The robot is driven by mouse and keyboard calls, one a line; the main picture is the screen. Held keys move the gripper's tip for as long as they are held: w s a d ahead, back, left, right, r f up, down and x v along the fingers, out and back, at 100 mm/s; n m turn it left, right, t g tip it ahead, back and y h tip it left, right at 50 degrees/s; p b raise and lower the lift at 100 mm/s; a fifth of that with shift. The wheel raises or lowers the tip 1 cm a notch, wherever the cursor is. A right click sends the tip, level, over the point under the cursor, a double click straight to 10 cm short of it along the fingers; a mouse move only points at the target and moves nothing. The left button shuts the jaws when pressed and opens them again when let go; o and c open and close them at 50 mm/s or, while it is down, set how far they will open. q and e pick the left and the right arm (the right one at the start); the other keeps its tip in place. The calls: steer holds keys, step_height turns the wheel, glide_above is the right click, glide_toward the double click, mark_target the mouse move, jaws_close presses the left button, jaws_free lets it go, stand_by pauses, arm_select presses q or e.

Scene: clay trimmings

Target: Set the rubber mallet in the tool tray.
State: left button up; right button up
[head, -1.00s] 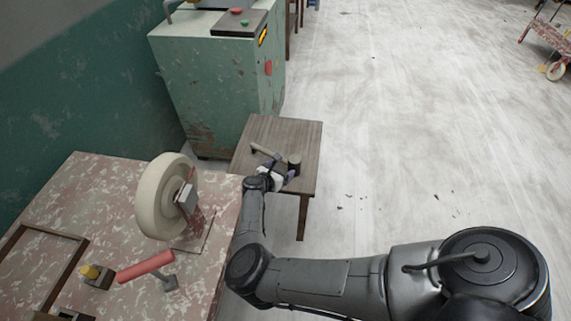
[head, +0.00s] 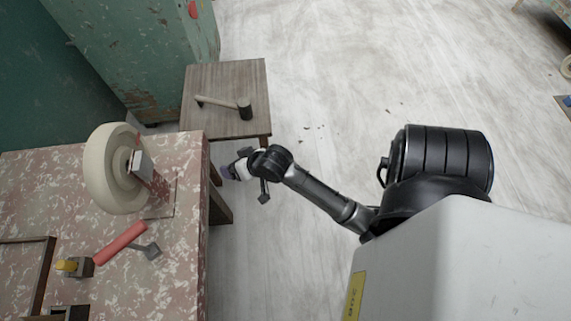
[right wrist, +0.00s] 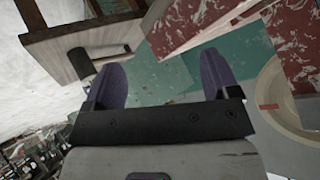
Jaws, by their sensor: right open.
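The rubber mallet, with a black head (head: 245,109) and a pale wooden handle (head: 218,101), lies on the small wooden table. Its dark head (right wrist: 80,63) also shows in the right wrist view, left of the fingers. My right gripper (head: 230,173) is open and empty, apart from the mallet, by the gap between the small table and the bench. Its purple fingers are spread in the right wrist view (right wrist: 163,80). A brown-rimmed frame, which looks like the tool tray (head: 42,275), is cut off at the left edge. My left gripper is not in view.
The speckled bench (head: 190,235) holds a pale grinding wheel (head: 108,168), a red-handled tool (head: 120,243) and a small block with a yellow top (head: 75,266). A green cabinet (head: 150,50) stands behind the small table (head: 200,75).

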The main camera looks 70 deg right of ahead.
steer(key=s+a+f+n+g+y, duration=0.1)
steer(key=s+a+n, duration=0.4)
steer(key=s, duration=0.5)
steer(key=a+f+g, duration=0.1)
steer(key=a+g, duration=0.1)
steer(key=shift+f+g, duration=0.15)
steer(key=shift+g, duration=0.15)
steer(key=shift+o, duration=0.5)
steer(key=s+a+n+g, duration=0.2)
steer(key=s+a+n, duration=0.1)
steer(key=s, duration=0.5)
steer(key=shift+a+n+g, duration=0.3)
steer(key=shift+a+n, duration=0.1)
steer(key=shift+a, duration=0.15)
